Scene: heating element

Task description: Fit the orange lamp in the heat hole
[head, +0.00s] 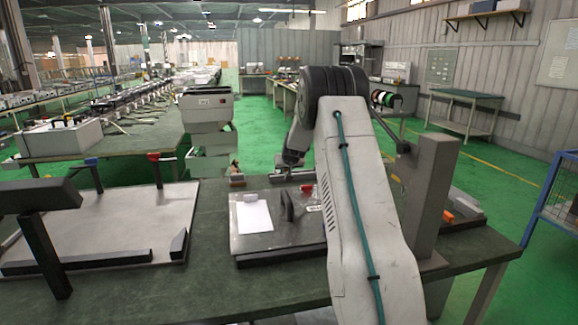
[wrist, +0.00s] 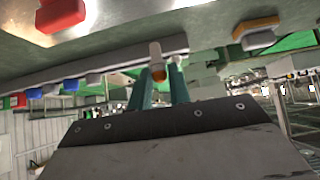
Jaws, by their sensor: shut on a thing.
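In the wrist view my gripper (wrist: 160,82) has its two teal fingers shut on a small cylinder with a pale body and an orange end, which I take as the orange lamp (wrist: 158,72). It is held between the fingertips, in front of a grey bar edge; I cannot tell whether they touch. In the head view my gripper (head: 289,168) is small, beyond my arm above the workbench, and the lamp cannot be made out there. I cannot make out the heat hole in either view.
A metal plate (head: 246,243) with a white paper (head: 254,216) and a dark upright handle (head: 288,205) lies on the green workbench (head: 205,272). A red block (wrist: 62,14) and an orange-and-grey block (wrist: 255,33) are near the gripper. A second plate (head: 125,222) is at left.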

